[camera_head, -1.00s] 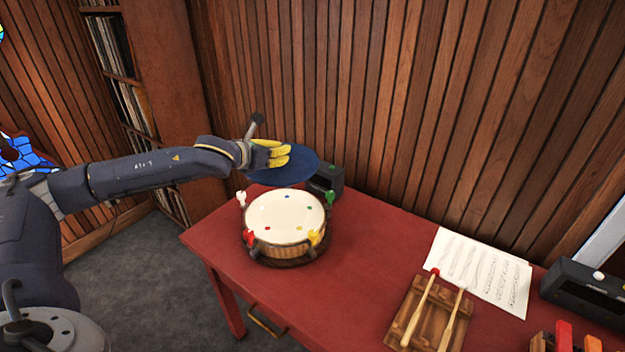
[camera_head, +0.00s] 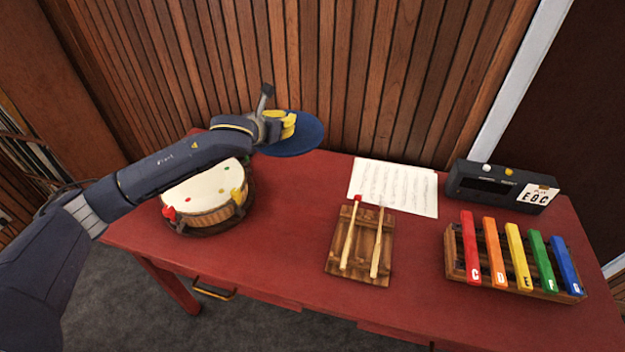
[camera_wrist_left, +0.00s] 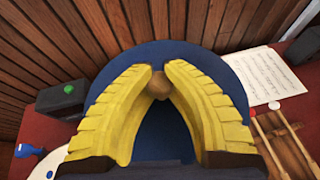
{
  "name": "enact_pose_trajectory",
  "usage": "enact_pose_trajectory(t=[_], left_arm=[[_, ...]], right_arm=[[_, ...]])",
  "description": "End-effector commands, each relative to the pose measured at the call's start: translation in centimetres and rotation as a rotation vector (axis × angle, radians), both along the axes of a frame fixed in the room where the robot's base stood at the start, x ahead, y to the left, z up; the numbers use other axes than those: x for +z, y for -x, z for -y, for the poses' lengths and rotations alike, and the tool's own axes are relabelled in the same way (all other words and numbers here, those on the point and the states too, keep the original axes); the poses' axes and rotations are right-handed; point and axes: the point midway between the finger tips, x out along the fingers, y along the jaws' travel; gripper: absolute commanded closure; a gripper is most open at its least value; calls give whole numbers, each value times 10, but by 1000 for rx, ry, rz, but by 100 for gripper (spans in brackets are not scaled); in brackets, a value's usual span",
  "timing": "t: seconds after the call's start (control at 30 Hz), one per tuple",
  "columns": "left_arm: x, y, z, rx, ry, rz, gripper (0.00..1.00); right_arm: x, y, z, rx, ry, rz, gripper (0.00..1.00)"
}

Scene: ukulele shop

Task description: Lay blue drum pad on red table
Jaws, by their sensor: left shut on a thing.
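The blue drum pad (camera_head: 305,140) is a flat dark blue disc, held above the back of the red table (camera_head: 290,220). My left gripper (camera_head: 287,127) has yellow fingers and is shut on the pad. In the left wrist view the pad (camera_wrist_left: 107,85) spreads out beyond the yellow fingers (camera_wrist_left: 159,85), and a round brown knob shows between the fingertips. My right gripper is not in view.
A drum (camera_head: 207,197) stands at the table's left end, partly behind my left arm. A wooden rack (camera_head: 345,260) with two sticks, a music sheet (camera_head: 395,187), a black box (camera_head: 490,187) and a coloured xylophone (camera_head: 515,260) occupy the right. Red surface is bare between drum and rack.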

Motion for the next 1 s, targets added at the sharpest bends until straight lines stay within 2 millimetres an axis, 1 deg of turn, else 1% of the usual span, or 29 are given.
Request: enact_pose_trajectory(t=[0.03,0.2,0.3,0.43,0.53,0.6,0.77,0.87,1.0], left_arm=[[-2,-4,19,-3,5,0,100],[-10,-15,63,15,5,-1,100],[-13,-21,82,32,5,-1,100],[-18,-28,99,63,4,-2,100],[-22,-36,101,105,4,-2,100],[-25,-43,88,145,0,-1,100],[-35,-47,75,183,1,-2,100],[-49,-47,72,192,2,-4,100],[-80,-47,72,193,1,-6,100]], right_arm=[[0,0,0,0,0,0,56],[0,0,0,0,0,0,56],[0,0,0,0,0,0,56],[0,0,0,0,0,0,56],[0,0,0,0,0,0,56],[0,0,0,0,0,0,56],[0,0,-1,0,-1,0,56],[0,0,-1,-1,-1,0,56],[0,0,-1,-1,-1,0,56]])
